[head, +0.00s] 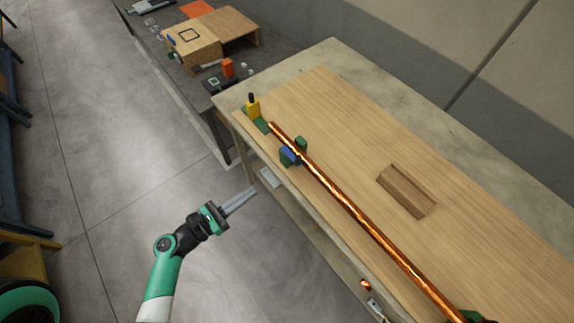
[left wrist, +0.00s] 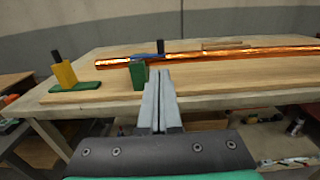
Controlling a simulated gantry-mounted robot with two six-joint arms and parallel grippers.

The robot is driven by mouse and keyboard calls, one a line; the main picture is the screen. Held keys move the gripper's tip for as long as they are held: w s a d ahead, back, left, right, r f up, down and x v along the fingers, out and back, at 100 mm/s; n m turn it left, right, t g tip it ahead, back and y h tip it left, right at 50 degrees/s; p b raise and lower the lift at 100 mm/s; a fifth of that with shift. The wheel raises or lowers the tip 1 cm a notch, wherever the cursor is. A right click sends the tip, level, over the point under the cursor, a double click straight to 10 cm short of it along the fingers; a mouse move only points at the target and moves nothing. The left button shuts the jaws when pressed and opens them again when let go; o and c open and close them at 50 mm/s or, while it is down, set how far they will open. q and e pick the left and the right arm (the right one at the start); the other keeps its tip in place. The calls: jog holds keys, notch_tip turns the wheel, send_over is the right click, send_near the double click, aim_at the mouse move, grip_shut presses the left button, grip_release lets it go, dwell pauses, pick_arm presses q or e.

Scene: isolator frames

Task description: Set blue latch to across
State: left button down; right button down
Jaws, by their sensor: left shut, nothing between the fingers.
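A small blue latch (head: 288,154) sits at a green bracket beside the copper pipe, near the pipe's far end. In the left wrist view the latch (left wrist: 147,56) shows as a thin blue strip in front of the pipe, above a green block (left wrist: 139,77). I cannot tell clearly which way it is turned. My left gripper (head: 254,191) is shut and empty, off the board's near edge and apart from the latch. Its fingers (left wrist: 161,72) point toward the bracket and hide part of it. My right gripper is not in view.
The long copper pipe (head: 350,208) lies across the wooden board (head: 335,130). A yellow block with a black knob (head: 253,107) stands on a green base at the far end. A brown wooden block (head: 406,191) lies behind the pipe. Open floor (head: 130,150) lies left.

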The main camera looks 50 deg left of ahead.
aim_at(296, 161)
pick_arm(q)
jog(key=w, duration=0.9)
jog(key=w+b, duration=0.1)
jog(key=w, duration=0.4)
jog(key=shift+d, duration=0.4)
jog(key=shift+w, duration=0.15)
